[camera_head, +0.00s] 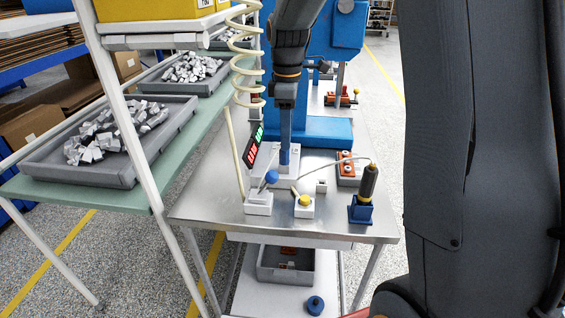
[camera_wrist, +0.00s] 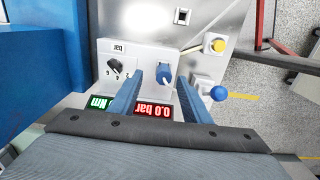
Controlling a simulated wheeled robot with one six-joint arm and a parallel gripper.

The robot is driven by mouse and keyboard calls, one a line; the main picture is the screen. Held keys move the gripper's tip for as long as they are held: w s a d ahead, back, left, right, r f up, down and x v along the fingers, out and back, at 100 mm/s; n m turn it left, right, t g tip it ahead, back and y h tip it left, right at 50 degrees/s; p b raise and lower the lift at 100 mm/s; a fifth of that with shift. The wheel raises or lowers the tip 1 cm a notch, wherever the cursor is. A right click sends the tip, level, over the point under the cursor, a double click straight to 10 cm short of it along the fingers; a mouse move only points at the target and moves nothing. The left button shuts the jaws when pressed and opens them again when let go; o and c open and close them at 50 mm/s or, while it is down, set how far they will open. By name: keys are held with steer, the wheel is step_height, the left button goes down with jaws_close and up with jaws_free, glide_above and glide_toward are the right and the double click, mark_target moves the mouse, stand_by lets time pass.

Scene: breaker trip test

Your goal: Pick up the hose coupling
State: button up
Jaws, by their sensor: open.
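My gripper (camera_head: 285,158) points down over the far left of the steel bench, above a pale panel (camera_wrist: 140,57). In the wrist view its two blue fingers (camera_wrist: 159,72) are apart, with nothing clamped between them. A blue round part (camera_wrist: 163,75) on the panel shows between the fingertips; I cannot tell if they touch it. A blue round fitting with a narrower top (camera_head: 315,305) sits on the lower shelf. I cannot tell for sure which of these is the hose coupling. A cream coiled hose (camera_head: 244,45) hangs left of my arm.
The bench (camera_head: 215,190) holds a blue-knobbed lever (camera_head: 271,177), a yellow button box (camera_head: 304,206) and a black-handled tool in a blue holder (camera_head: 367,188). A grey bin (camera_head: 268,276) is on the lower shelf. Parts trays stand left. Bare steel lies at the front left.

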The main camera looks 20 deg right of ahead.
mark_target(284, 160)
steer(key=f, duration=0.2)
steer(key=f+p, duration=0.2)
steer(key=f, duration=0.1)
steer(key=shift+s+a+f, duration=0.3)
steer(key=shift+a+f, duration=0.05)
steer(key=shift+a, duration=0.05)
steer(key=shift+c, duration=0.5)
jaws_close()
